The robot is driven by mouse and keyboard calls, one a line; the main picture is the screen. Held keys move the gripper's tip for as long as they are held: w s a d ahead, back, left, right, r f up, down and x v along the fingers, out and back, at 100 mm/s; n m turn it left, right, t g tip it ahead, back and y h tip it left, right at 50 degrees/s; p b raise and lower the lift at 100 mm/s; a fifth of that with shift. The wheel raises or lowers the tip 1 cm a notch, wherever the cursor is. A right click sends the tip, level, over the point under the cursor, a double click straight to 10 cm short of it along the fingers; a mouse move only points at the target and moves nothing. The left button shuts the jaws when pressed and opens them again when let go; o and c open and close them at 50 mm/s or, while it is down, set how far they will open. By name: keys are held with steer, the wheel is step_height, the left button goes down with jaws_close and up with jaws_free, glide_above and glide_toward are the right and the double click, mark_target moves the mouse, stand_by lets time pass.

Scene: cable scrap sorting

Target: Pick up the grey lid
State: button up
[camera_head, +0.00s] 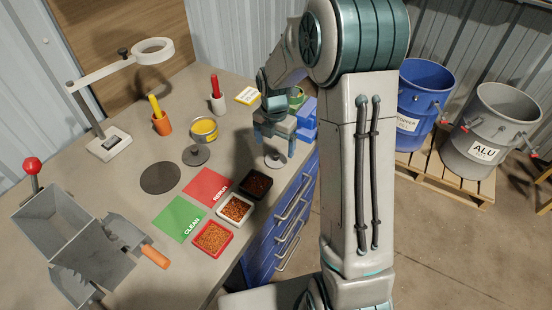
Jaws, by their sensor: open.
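My gripper (274,146) points down over the right back part of the bench, its two fingers apart. A light grey round lid (275,161) lies on the bench just below and between the fingers; the gripper partly hides it. I cannot tell whether the fingers touch it. A second, darker grey round lid with a small knob (196,157) lies to the left, in front of a yellow tin (204,129).
Three small trays of granules, black (256,184), white (235,209) and red (212,239), stand in front of the gripper. Red (207,184) and green (178,217) mats lie left of them. Blue bins (306,119) stand close right of the gripper, near the bench edge.

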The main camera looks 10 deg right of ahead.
mark_target(276, 154)
step_height(276, 154, down, 5)
steer(key=shift+s+d+p, duration=0.15)
steer(key=shift+p, duration=0.3)
steer(key=c, duration=1.1)
steer(key=shift+o, duration=0.2)
steer(key=shift+r, duration=0.1)
